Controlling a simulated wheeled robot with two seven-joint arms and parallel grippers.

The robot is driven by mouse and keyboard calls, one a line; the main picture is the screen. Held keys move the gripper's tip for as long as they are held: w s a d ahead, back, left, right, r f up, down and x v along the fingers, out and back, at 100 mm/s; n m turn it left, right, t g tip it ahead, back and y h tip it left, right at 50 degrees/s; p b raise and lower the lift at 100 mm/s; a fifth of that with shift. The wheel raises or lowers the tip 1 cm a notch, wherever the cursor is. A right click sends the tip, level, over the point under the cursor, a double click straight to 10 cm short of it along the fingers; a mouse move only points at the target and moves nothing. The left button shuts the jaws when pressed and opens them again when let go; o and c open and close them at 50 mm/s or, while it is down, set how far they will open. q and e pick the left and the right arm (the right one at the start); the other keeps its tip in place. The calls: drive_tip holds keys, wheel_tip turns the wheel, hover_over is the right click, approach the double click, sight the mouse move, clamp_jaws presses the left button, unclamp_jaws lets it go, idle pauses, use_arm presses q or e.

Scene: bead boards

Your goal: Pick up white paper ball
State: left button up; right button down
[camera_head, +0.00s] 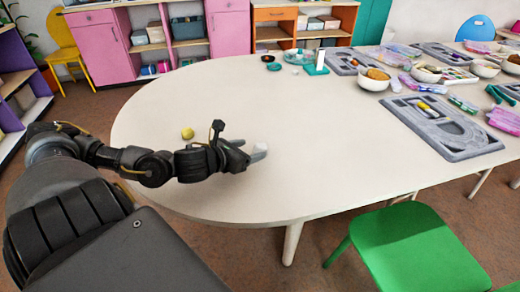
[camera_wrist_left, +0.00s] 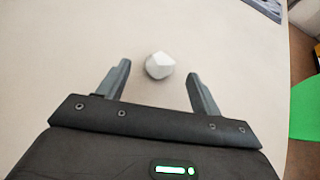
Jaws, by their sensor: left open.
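The white paper ball (camera_wrist_left: 159,65) is a small faceted white lump lying on the pale table. In the left wrist view it sits just beyond and between the two fingertips. In the head view the ball (camera_head: 260,150) shows at the end of my left gripper (camera_head: 250,155), partly hidden by it. My right gripper is in neither view.
Grey bead boards (camera_head: 445,135), bowls (camera_head: 374,80) and pens fill the table's right side. A green chair (camera_head: 415,245) stands at the near edge. The table's middle is clear.

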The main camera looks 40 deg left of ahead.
sight(257, 149)
use_arm(q)
drive_tip(key=shift+w, duration=0.45)
drive_tip(key=shift+f+p+x, duration=0.15)
drive_tip(key=shift+p+x, duration=0.25)
drive_tip(key=shift+x, duration=0.7)
drive_tip(key=shift+f+p+x, duration=0.15)
drive_tip(key=shift+p+x, duration=0.2)
drive_tip(key=shift+x, duration=0.75)
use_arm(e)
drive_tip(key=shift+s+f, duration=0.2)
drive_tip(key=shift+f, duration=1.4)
use_arm(q)
drive_tip(key=shift+s+d, duration=0.1)
drive_tip(key=shift+s, duration=0.05)
drive_tip(key=c, duration=1.1)
drive_tip(key=shift+o, duration=0.2)
